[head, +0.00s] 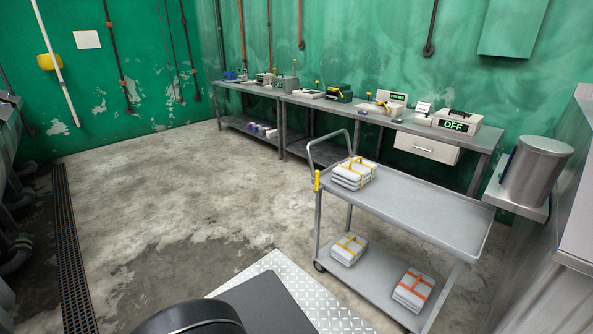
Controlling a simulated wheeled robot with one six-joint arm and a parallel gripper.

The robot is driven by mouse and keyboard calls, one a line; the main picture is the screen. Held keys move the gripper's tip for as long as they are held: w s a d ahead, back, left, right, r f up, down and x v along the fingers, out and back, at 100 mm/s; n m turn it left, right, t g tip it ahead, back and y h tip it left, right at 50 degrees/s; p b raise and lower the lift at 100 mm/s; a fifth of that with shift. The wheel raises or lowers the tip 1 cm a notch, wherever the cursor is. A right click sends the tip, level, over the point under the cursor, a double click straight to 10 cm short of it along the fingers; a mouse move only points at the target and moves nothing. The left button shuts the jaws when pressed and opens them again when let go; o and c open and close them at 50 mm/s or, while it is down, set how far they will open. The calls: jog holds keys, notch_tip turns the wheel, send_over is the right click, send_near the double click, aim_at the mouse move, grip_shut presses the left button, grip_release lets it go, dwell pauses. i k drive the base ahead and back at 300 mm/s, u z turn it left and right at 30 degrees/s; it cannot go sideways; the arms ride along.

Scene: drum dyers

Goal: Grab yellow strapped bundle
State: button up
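A grey cart (430,207) stands at the right of the middle in the head view, with a top tray and a lower shelf. A stacked white bundle with yellow-orange straps (354,174) lies at the left end of the top tray. A second white bundle, with yellow straps (348,249), lies at the left of the lower shelf (376,272). A third white bundle, with orange-red straps (412,291), lies at the right of that shelf. My gripper is not in view; only dark parts of my own body show at the bottom.
Grey workbenches (330,107) with instruments line the green back wall. A metal canister (536,170) stands at the right. A floor drain grate (68,250) runs along the left. A diamond-plate floor panel (330,297) lies left of the cart. The concrete floor in the middle is clear.

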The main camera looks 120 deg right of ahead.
aim_at(351, 174)
jog(key=z, duration=3.95)
jog(key=i, duration=5.1)
jog(key=z, duration=2.85)
